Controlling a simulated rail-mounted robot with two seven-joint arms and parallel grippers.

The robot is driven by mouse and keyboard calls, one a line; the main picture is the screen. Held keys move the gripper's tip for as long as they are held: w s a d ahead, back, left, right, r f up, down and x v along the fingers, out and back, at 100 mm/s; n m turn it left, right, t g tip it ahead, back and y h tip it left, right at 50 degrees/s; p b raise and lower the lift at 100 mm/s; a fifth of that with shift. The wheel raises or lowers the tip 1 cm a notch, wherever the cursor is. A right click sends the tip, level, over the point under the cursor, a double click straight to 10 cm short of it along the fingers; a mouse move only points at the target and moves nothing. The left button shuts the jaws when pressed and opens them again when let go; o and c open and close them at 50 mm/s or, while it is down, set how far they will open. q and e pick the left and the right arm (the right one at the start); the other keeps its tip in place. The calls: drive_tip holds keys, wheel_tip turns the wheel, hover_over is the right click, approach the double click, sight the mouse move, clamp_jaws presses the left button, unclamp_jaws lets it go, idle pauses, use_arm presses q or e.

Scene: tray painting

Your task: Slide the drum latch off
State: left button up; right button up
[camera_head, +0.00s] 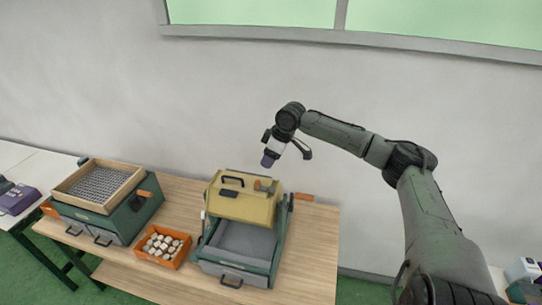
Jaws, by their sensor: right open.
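A tan drum housing (238,207) sits at the back of a green machine (280,243) on the wooden table. A black handle (232,180), a dark block (229,193) and a small grey-and-orange fitting (265,186) are on its top. I cannot tell for sure which of these is the drum latch. My right gripper (288,156) is open and empty, in the air above and slightly right of the housing, apart from it. My left gripper does not show.
An orange box (163,246) of round pale pieces stands left of the machine. Farther left, a wooden-framed tray (132,178) sits on a green drawer unit (141,220). An orange part (304,197) is at the housing's right. The table's right end (316,245) is clear.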

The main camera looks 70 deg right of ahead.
drive_tip(key=shift+s+r, duration=0.2)
drive_tip(key=shift+r, duration=0.1)
drive_tip(key=shift+d, duration=0.1)
idle(0.5)
